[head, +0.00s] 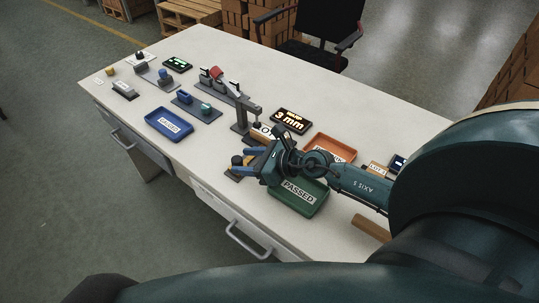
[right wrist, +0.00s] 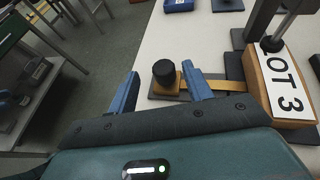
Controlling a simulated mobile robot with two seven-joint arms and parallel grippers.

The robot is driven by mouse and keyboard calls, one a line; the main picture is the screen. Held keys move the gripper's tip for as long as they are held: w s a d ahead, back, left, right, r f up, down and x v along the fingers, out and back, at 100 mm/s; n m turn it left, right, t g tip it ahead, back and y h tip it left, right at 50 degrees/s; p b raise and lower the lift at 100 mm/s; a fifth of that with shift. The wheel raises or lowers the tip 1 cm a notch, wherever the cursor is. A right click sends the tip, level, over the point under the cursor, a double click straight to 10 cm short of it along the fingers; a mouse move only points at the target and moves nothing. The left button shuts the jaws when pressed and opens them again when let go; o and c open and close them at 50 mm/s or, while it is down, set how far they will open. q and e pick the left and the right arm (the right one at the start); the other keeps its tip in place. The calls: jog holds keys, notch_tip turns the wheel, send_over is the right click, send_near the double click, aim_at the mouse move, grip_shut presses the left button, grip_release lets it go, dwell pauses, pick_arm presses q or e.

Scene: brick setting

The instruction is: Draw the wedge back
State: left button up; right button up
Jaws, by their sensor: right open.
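The wedge (right wrist: 214,84) shows in the right wrist view as a flat brass-coloured strip. My right gripper (right wrist: 160,70) is open, with one blue finger on each side of the knob and gaps visible. In the head view my right gripper (head: 244,160) is at the table's front side, largely hiding the wedge. My left gripper is not in view.
A grey clamp stand (head: 246,112) rises by the block. A display (head: 292,121) reads "3 mm" behind it. A green "PASSED" tray (head: 313,207) lies beneath my right arm, with an orange tray (head: 335,143) behind. A blue tray (head: 169,124) and several fixtures stand left.

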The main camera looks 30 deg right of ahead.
jog(key=v, duration=0.8)
jog(key=shift+s+f+b, duration=0.1)
jog(key=shift+s+b, duration=0.1)
jog(key=shift+b, duration=0.2)
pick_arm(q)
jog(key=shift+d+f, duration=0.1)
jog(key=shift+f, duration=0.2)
pick_arm(e)
jog(key=shift+s+d+r, duration=0.35)
jog(key=shift+s+r, duration=0.05)
jog(key=shift+s, duration=0.1)
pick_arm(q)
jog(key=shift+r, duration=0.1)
pick_arm(e)
jog(key=shift+a, duration=0.1)
